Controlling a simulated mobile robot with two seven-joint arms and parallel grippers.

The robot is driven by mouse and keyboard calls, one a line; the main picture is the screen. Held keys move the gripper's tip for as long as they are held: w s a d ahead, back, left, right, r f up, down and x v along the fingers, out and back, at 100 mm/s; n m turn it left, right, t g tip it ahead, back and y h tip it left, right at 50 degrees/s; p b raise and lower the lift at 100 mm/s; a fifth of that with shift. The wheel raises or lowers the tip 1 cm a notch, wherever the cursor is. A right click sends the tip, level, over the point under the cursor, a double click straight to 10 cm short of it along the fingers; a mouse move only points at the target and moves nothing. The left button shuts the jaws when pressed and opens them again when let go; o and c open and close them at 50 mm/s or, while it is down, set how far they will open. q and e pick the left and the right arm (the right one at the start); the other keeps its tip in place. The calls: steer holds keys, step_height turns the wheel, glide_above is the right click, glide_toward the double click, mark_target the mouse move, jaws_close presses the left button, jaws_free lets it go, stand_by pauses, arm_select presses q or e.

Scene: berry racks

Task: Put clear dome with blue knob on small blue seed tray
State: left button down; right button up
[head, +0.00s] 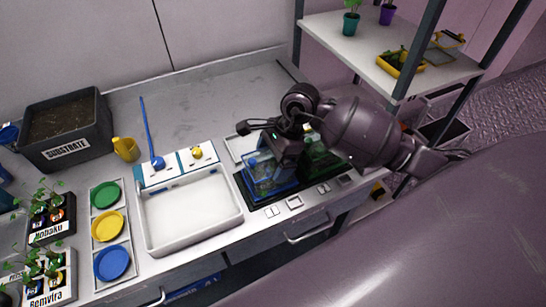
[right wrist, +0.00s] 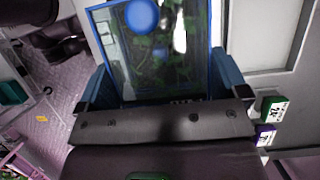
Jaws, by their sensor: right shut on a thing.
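The clear dome (head: 262,168) stands at the front of the bench, low over a blue-edged base (head: 270,194). I take this base to be the small blue seed tray. In the right wrist view the dome's blue knob (right wrist: 142,16) shows above a clear panel with green leaves seen through it. My right gripper (head: 284,152) is at the dome from above, its fingers (right wrist: 160,92) on either side, shut on it. Whether the dome rests fully on the tray is hidden by the gripper and the see-through walls. My left gripper is out of view.
A green tray with cover (head: 318,160) stands close right of the dome, partly behind my arm. A white sink-like tray (head: 190,250) is to the left. A shelf (head: 350,45) rises at right.

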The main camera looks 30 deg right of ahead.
steer(key=shift+f, duration=0.1)
steer(key=o, duration=0.7)
steer(key=shift+r, duration=0.2)
steer(key=b+v, duration=0.1)
steer(key=v, duration=0.9)
steer(key=shift+d+r, duration=0.1)
steer(key=shift+r, duration=0.2)
steer(key=shift+d+r, duration=0.25)
steer(key=shift+r, duration=0.35)
